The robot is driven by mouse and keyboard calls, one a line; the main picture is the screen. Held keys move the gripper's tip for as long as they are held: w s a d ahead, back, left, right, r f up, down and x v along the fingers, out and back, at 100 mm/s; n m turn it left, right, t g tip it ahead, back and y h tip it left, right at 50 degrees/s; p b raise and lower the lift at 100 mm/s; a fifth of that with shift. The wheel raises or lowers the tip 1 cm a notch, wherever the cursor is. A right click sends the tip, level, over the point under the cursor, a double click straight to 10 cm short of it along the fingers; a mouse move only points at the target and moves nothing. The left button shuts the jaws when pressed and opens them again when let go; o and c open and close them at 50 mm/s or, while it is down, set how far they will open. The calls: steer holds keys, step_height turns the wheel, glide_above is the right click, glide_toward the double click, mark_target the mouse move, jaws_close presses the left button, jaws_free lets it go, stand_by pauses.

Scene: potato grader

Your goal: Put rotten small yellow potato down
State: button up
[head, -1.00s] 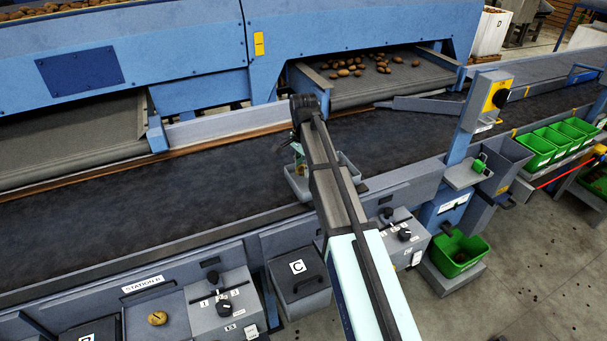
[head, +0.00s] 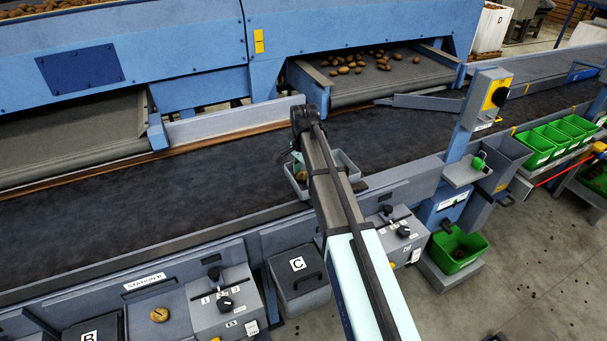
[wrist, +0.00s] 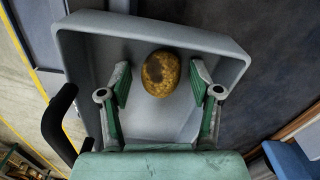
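The small yellow potato (wrist: 160,73) has a dark brown patch and lies over the floor of a grey tray (wrist: 205,38) in the wrist view. My gripper (wrist: 161,83) is open, with one green-and-grey finger on each side of the potato and a visible gap on both sides. In the head view the tray (head: 347,163) sits at the near edge of the dark belt, partly behind my arm. My gripper is mostly hidden there by the arm.
The dark conveyor belt (head: 150,200) runs behind the tray. Green bins (head: 540,147) stand at the right.

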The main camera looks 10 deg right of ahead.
mark_target(304, 173)
steer(key=shift+r, duration=0.1)
step_height(304, 173, up, 12)
steer(key=b, duration=0.3)
stand_by(0.4)
